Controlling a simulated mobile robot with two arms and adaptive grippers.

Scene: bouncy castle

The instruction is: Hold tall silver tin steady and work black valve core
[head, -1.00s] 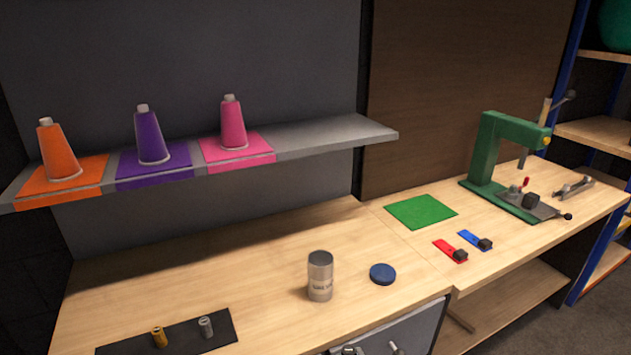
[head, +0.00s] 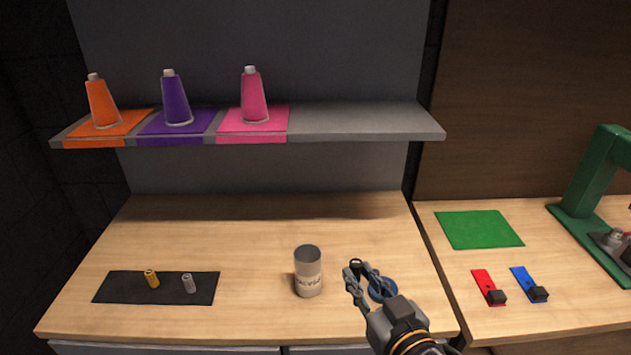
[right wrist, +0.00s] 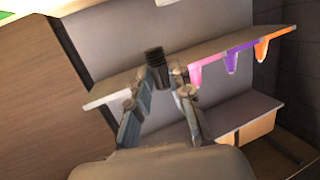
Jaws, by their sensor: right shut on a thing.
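My left gripper is in neither view.
A black mat (head: 110,288) at the left bears a brass piece (head: 152,279) and a silver piece (head: 189,283). A grey shelf (head: 370,122) with orange, purple and pink cones overhangs the back. Green mat (head: 478,229), red and blue tags, and a green press (head: 592,185) stand right. Bench behind the tin is clear.

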